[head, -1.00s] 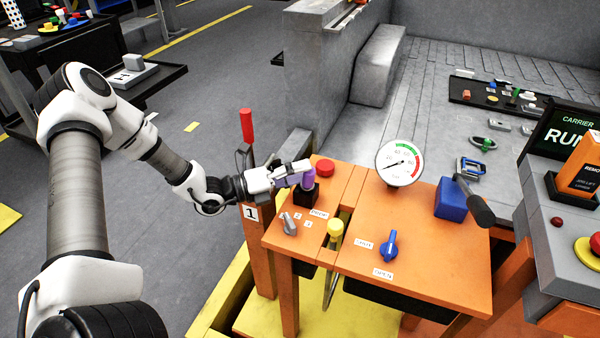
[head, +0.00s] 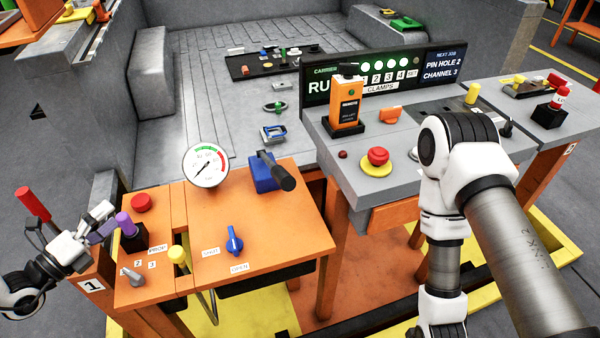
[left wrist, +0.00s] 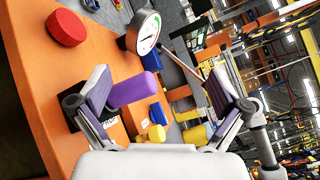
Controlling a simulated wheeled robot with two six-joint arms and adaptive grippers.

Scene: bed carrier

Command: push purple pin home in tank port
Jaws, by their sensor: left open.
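The purple pin (head: 124,222) stands upright in a black block (head: 134,241) on the orange bench at the left of the head view. It also shows in the left wrist view (left wrist: 134,90), its lower end in the black block. How deep it sits is unclear. My left gripper (head: 102,222) is open and empty, just left of the pin in the head view. In the left wrist view its fingers (left wrist: 160,95) are spread wide, with the pin beyond and between them, nearer the left finger. My right arm shows at the right, but its gripper is out of view.
A red button (head: 141,202) is close behind the block. A grey selector knob (head: 131,276), yellow-topped plunger (head: 178,254), blue valve handle (head: 234,241) and gauge (head: 205,166) share the orange bench (head: 290,230). A red-handled lever (head: 32,204) stands behind my left gripper.

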